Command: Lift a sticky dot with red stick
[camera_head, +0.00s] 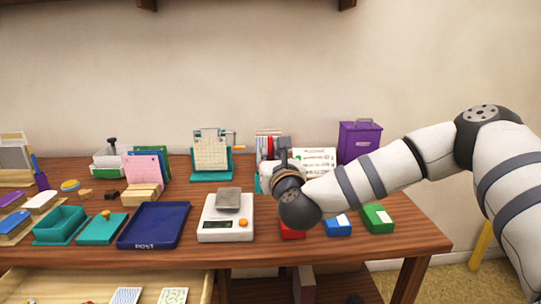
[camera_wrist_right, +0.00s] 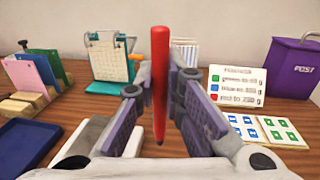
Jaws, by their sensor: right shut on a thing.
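My right gripper (camera_head: 284,158) is over the back half of the table, right of the scale. In the right wrist view, its two grey pads (camera_wrist_right: 176,105) are closed around a red stick (camera_wrist_right: 159,75), held upright with its tapered end down. Cards with blue squares (camera_wrist_right: 246,127) and green squares (camera_wrist_right: 282,130) lie flat on the table to the right of the stick. I cannot tell whether their small marks are the sticky dots. The stick tip appears apart from these cards. My left gripper is out of view.
A white scale (camera_head: 225,229) bears a grey block. A blue POST tray (camera_head: 153,226) is left of it. Red (camera_head: 291,233), blue (camera_head: 338,229) and green (camera_head: 377,218) boxes line the front right. A sign (camera_wrist_right: 238,82) and purple box (camera_head: 359,141) stand behind.

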